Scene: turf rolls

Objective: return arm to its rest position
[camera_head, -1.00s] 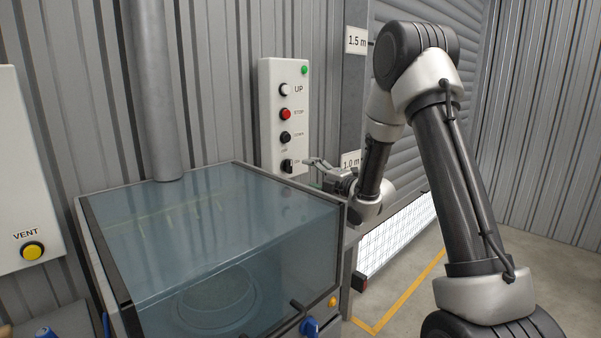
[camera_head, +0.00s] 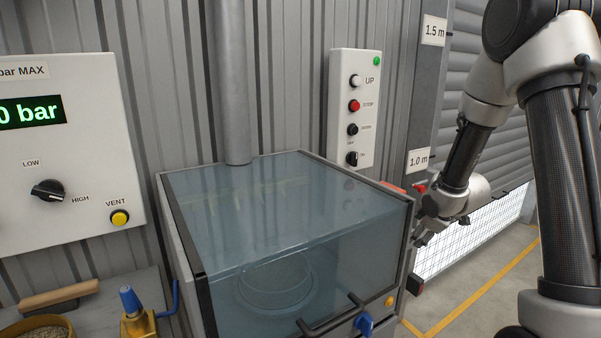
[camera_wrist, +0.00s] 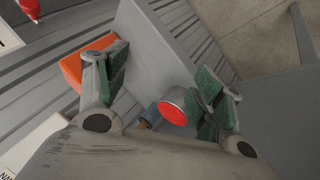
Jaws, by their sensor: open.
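My gripper (camera_head: 424,232) hangs beside the right side of the glass-topped cabinet (camera_head: 285,215), at the end of my bent arm. I cannot tell whether the fingers touch either one.
The control panel (camera_head: 353,110) with UP and STOP buttons is on the wall behind. A box with a LOW/HIGH knob and VENT button (camera_head: 120,217) is at left. Floor at right is clear.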

